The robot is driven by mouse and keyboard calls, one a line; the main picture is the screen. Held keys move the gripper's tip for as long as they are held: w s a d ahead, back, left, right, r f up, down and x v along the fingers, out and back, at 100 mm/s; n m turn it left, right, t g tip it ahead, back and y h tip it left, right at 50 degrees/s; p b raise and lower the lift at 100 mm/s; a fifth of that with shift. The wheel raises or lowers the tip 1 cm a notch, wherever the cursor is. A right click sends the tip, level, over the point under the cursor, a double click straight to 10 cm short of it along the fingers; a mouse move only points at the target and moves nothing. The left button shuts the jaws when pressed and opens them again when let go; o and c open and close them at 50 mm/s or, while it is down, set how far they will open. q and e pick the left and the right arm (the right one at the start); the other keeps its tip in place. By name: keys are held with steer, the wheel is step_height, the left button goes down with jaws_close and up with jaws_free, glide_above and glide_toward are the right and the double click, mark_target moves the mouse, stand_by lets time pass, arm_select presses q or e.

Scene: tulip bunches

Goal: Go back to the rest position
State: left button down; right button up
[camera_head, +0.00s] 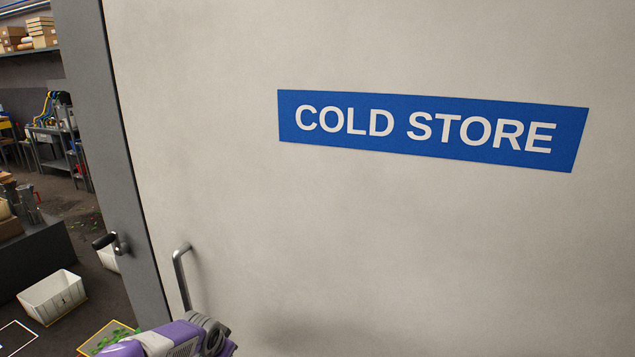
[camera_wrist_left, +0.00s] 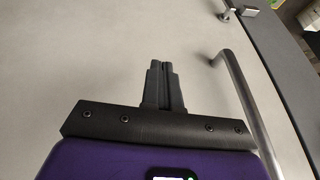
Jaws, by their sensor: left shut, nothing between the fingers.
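My left gripper (camera_wrist_left: 165,68) shows in the left wrist view with its two dark fingers together and nothing between them. It faces the pale door (camera_wrist_left: 100,45), and the grey bar handle (camera_wrist_left: 250,100) stands to the right of the fingers, apart from them in the picture. In the head view my purple left arm (camera_head: 165,342) comes in at the bottom edge, below the door handle (camera_head: 181,280); its fingers cannot be made out there. My right gripper is in neither view.
The large door (camera_head: 400,250) with a blue COLD STORE sign (camera_head: 430,130) fills most of the head view, close in front. A grey frame (camera_head: 95,120) with a lever (camera_head: 110,242) borders it. At left, a white crate (camera_head: 52,298) stands on the floor.

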arm_select(q)
steer(key=s+d+f+n+g+h, duration=0.1)
steer(key=s+d+f, duration=0.35)
steer(key=f, duration=0.25)
steer(key=s+d+f+n+g+h+b, duration=0.1)
steer(key=s+d+f, duration=0.2)
steer(key=s+f, duration=0.3)
steer(key=s+d+f+n+g+h, duration=0.1)
steer(key=s+d+f+h, duration=0.2)
steer(key=f, duration=0.5)
steer(key=s+d+f+n+g, duration=0.1)
steer(key=s+d+f+n, duration=0.1)
steer(key=s, duration=0.6)
steer(key=s+d+f+n+g+b, duration=0.1)
steer(key=s+d+f, duration=0.3)
steer(key=s, duration=0.5)
steer(key=shift+s+f+n, duration=0.25)
steer(key=shift+f+n, duration=0.45)
steer(key=shift+f, duration=0.25)
